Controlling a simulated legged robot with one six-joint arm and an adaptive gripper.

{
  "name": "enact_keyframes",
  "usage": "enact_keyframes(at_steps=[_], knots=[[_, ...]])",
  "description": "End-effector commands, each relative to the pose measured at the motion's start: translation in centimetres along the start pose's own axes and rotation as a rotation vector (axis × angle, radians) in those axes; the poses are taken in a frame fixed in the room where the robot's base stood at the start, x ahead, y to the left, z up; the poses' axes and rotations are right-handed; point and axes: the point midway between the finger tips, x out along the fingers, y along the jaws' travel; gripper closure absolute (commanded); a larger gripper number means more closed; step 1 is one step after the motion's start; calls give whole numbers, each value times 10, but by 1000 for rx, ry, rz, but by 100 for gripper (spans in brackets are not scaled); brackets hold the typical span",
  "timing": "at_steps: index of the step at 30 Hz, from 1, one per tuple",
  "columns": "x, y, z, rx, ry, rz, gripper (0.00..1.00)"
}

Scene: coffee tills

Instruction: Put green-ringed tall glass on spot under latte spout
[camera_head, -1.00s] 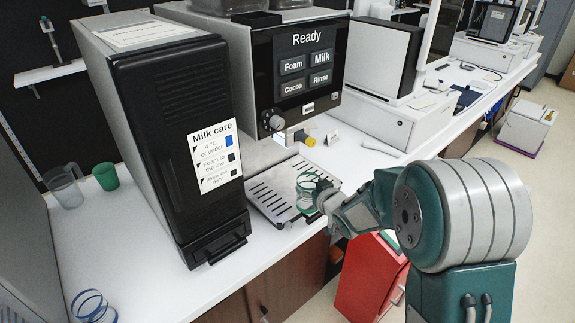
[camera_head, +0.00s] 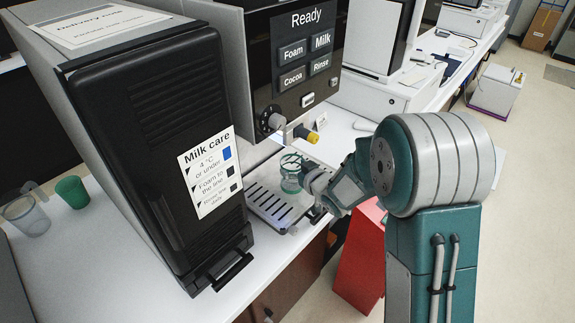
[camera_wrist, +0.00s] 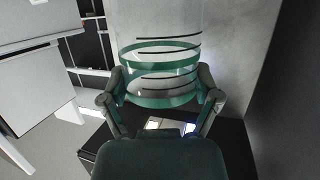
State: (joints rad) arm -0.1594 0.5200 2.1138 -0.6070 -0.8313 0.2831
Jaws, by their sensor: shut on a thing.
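The green-ringed tall glass (camera_head: 291,173) is clear, with green bands, and looks upright over the drip tray (camera_head: 258,203) in the head view. In the wrist view the glass (camera_wrist: 160,72) stands between the two fingers, its rings clear. My gripper (camera_head: 308,178) is shut on the glass from the right; it also shows in the wrist view (camera_wrist: 160,103). I cannot tell whether the glass base touches the tray. A spout with a yellow end (camera_head: 312,137) sticks out above and slightly right of the glass. No label marks a latte spout.
The tall black milk unit (camera_head: 150,130) stands close left of the tray. The machine's screen panel (camera_head: 300,60) rises behind it. A green cup (camera_head: 72,192) and a clear jug (camera_head: 27,215) stand far left. A red box (camera_head: 358,262) is below the counter.

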Motion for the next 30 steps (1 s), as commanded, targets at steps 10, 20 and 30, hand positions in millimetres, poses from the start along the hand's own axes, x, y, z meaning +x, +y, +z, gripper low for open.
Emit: enact_keyframes(at_steps=[10, 20, 30], knots=[[-4, 5, 8, 2, 2, -5, 0], [-1, 1, 7, -2, 0, -3, 0], [-36, 3, 6, 0, 1, 0, 0]])
